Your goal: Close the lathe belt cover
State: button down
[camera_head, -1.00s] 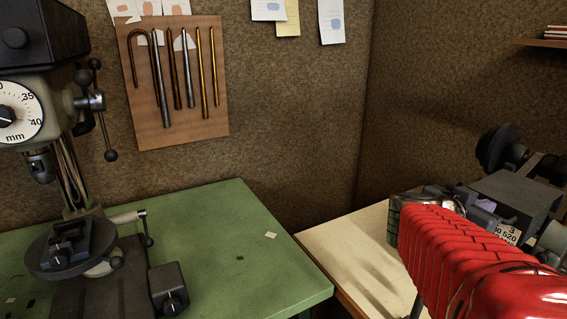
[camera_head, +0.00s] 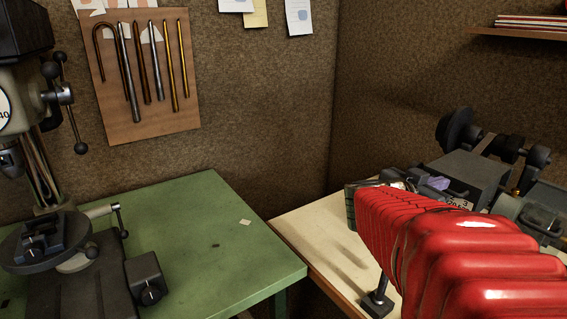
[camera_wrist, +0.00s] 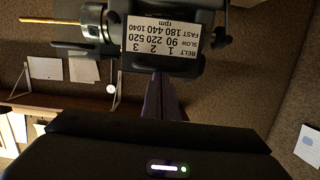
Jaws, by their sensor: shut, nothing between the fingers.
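The lathe stands on the pale bench at the right of the head view. Its grey box-shaped housing (camera_head: 472,172) carries a white plate of belt speeds, which reads upside down in the wrist view (camera_wrist: 164,36). I take this housing to be at the belt cover; its hinge and how far it stands open cannot be told. My gripper (camera_wrist: 160,78) is shut and empty, its dark purplish fingers pointing at the housing just below the plate in the wrist view. Whether they touch it is unclear. My red-sleeved arm hides the lathe's near side in the head view.
Dark wheels (camera_head: 456,131) stand behind the housing. A green bench (camera_head: 200,230) with a drill press (camera_head: 40,190) is at left, with a gap before the pale bench (camera_head: 315,245). A tool board (camera_head: 145,110) hangs on the wall; a shelf (camera_head: 520,34) is at upper right.

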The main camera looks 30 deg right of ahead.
jog(key=f, duration=0.3)
jog(key=shift+s+f+y, duration=0.25)
jog(key=shift+f+y, duration=0.05)
jog(key=shift+f, duration=0.05)
notch_tip(320, 180, up, 7)
jog(key=a, duration=0.2)
jog(key=a+f, duration=0.6)
jog(key=f, duration=0.2)
jog(key=shift+s, duration=0.4)
jog(key=shift+a+h, duration=0.1)
jog(key=shift+h, duration=0.3)
